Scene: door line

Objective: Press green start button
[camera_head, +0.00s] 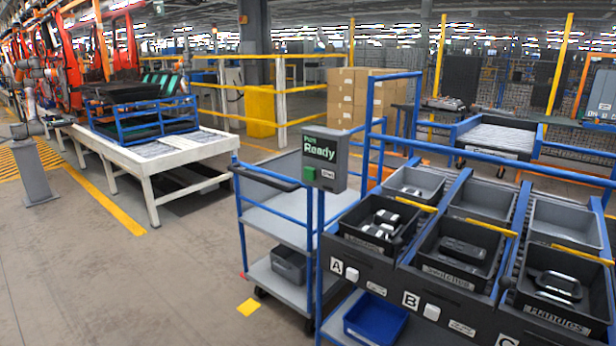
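The green start button (310,174) is on the lower left of a dark control box (325,157). The box is fixed to the blue post of a cart at the picture's middle. Its screen shows green text that reads "Ready", with a smaller line above it. A small white label sits to the right of the button. Nothing covers the button. Neither of my grippers shows in the head view.
A blue-framed cart (275,219) with grey shelves stands below the box. At right, a rack holds several black bins (461,251) with labels A, B and C. A white conveyor table (160,150) is at left. Floor (120,285) at front left is clear.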

